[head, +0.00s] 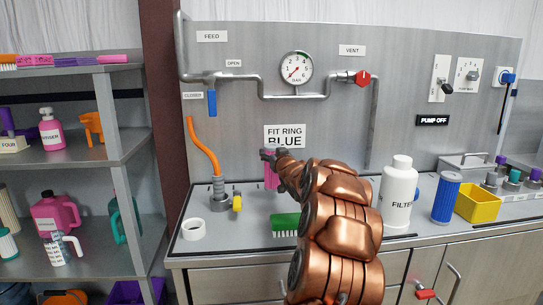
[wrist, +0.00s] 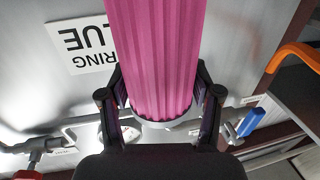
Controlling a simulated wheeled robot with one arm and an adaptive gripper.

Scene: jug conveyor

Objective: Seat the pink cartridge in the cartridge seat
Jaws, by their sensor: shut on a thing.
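The pink cartridge (head: 271,176) is a ribbed cylinder hanging upright below my gripper (head: 270,154), in front of the panel and over the bench. In the wrist view the pink cartridge (wrist: 155,50) fills the upper middle, with a pale end cap between the fingers. My gripper (wrist: 160,112) is shut on that capped end. The cartridge's far end runs out of the wrist view. I cannot make out the cartridge seat for sure; my copper arm hides part of the bench.
A metal fitting with an orange hose (head: 204,148), a white ring (head: 193,229) and a green brush (head: 285,224) are on the bench (head: 225,250) near the cartridge. A white FILTER bottle (head: 397,195), blue cartridge (head: 446,198) and yellow bin (head: 478,203) stand at right.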

